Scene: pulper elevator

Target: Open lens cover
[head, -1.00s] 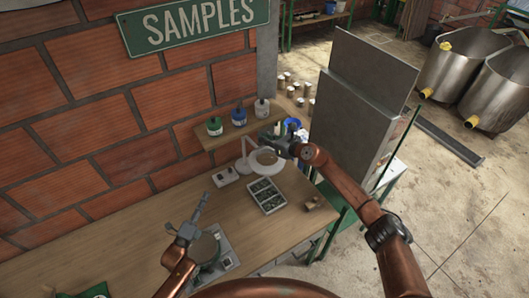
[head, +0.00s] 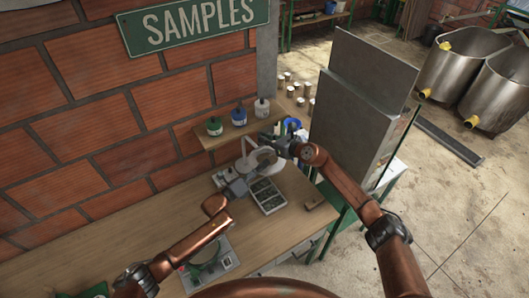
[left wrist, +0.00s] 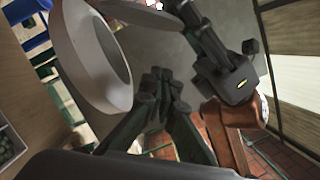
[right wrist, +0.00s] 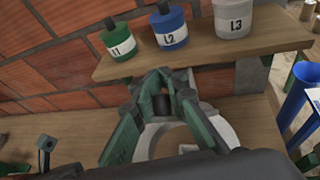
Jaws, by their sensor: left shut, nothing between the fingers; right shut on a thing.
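The white magnifier lamp (head: 264,168) with its round head stands on the wooden bench, below the bottle shelf. Its pale rim (left wrist: 125,85) fills the upper left of the left wrist view, and part of its white ring (right wrist: 220,133) shows beneath my right gripper in the right wrist view. My right gripper (head: 270,143) is shut at the lamp head on a small dark part (right wrist: 160,104), mostly hidden by the fingers. My left gripper (head: 252,166) is shut and empty close to the lamp head; its fingertips (left wrist: 160,78) show beside the rim. I cannot tell the cover from the lens.
A sample tray (head: 283,205) lies just in front of the lamp. Bottles L1 (right wrist: 120,48), L2 (right wrist: 170,30) and L3 (right wrist: 232,18) stand on the shelf (right wrist: 205,52) above. A small wooden block (head: 314,201) lies right of the tray. A grey panel (head: 352,125) stands to the right.

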